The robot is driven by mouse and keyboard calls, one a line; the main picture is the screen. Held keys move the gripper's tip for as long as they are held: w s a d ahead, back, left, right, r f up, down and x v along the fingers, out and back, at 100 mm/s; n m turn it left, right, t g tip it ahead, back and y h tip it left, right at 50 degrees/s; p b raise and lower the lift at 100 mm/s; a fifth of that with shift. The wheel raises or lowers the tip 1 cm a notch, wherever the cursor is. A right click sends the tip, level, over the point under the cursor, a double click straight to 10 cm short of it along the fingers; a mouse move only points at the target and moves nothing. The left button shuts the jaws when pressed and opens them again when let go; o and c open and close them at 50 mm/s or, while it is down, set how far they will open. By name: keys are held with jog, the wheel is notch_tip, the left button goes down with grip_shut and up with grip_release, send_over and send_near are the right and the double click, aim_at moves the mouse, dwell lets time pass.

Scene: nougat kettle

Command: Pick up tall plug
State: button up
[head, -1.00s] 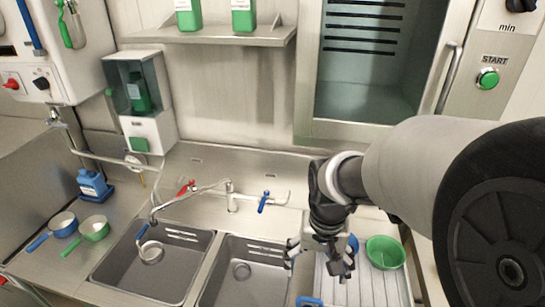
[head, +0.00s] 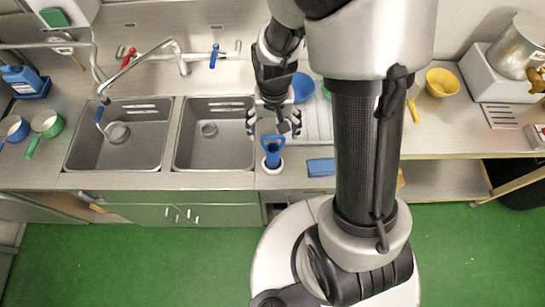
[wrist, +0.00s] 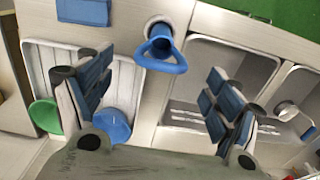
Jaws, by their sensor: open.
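The tall plug (head: 273,148) is blue with a loop handle on top and stands upright in a white ring on the counter, right of the right sink basin. In the wrist view the tall plug (wrist: 162,48) shows at the top middle, its triangular handle towards the camera. My gripper (head: 273,122) is open and empty, just behind and above the plug in the head view. In the wrist view my gripper (wrist: 157,88) has its blue-padded fingers wide apart, with the handle beyond and roughly between them. No contact with the plug shows.
Two sink basins (head: 214,165) lie to the left. A blue bowl (head: 303,86) and a green bowl (wrist: 46,116) sit on the white drainer (wrist: 125,95). A flat blue item (head: 321,167) lies right of the plug. A tap (head: 180,60) stands behind the basins.

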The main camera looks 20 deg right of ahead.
aim_at(273, 136)
notch_tip(273, 136, down, 5)
jog(key=shift+w+a+r, duration=0.1)
jog(key=shift+c, duration=0.5)
jog(key=c, duration=1.6)
